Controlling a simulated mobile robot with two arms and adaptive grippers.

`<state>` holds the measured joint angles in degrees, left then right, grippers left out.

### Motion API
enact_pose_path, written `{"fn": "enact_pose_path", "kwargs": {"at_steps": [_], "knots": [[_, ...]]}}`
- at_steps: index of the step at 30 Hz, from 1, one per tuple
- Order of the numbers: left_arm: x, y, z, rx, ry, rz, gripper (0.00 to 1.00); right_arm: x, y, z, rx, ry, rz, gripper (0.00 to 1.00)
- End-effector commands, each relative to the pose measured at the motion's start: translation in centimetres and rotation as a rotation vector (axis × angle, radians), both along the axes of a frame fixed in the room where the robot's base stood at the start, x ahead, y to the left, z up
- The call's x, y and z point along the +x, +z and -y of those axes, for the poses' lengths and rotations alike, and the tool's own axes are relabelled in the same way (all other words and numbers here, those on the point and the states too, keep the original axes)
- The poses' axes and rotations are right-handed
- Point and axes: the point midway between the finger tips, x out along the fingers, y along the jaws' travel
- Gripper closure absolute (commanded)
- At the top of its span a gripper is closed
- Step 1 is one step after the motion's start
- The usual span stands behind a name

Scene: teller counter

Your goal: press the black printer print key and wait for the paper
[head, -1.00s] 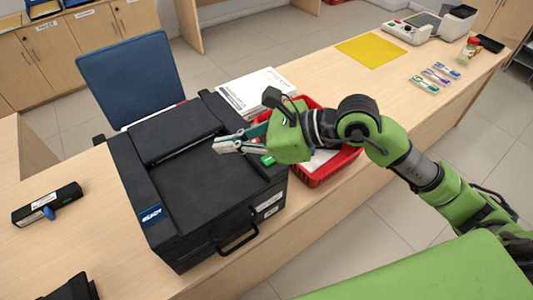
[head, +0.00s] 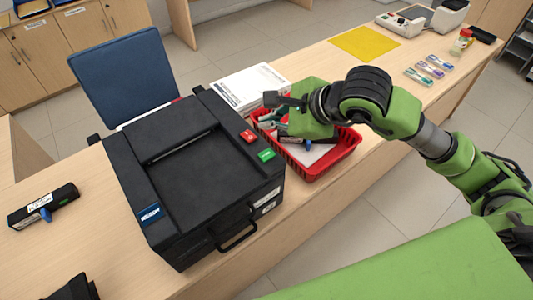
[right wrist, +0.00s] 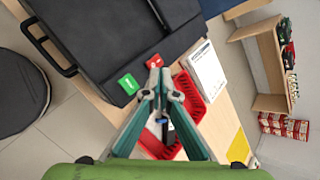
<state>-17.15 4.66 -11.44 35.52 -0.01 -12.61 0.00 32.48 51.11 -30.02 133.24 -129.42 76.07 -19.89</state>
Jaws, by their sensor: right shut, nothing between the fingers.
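The black printer (head: 185,190) stands on the counter, with a long slot and a bare recess on top. A green key (head: 266,155) and a red key (head: 248,136) sit at its right edge. Both keys also show in the right wrist view, the green one (right wrist: 128,84) left of the red one (right wrist: 155,61). My right gripper (right wrist: 160,74) is shut and empty, apart from both keys in the head view. There it hangs over the red basket, its fingers partly hidden by its own body. My left gripper is not in view.
The red basket (head: 340,158) stands right of the printer with items inside. A black stapler-like device (head: 43,205) lies at the left. A yellow sheet (head: 364,44) and small packs lie farther right; the counter between is clear.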

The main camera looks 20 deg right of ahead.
Motion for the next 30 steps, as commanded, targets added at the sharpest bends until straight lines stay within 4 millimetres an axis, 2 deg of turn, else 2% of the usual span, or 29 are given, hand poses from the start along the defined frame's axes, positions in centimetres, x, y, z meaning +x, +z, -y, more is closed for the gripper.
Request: {"fn": "enact_pose_path", "kwargs": {"at_steps": [13, 16, 21, 30], "knots": [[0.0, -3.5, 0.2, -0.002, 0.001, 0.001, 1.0, -0.1, -6.0, 0.0, 0.001, 0.001, -0.004, 1.0], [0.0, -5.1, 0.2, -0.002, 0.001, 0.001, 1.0, 0.0, -7.5, 0.0, 0.001, 0.001, -0.001, 1.0], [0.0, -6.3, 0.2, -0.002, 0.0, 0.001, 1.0, 0.0, -8.4, 0.0, 0.001, 0.001, 0.0, 1.0], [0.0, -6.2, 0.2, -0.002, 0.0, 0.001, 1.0, 0.0, -8.3, 0.0, 0.001, 0.001, -0.001, 1.0]]}}
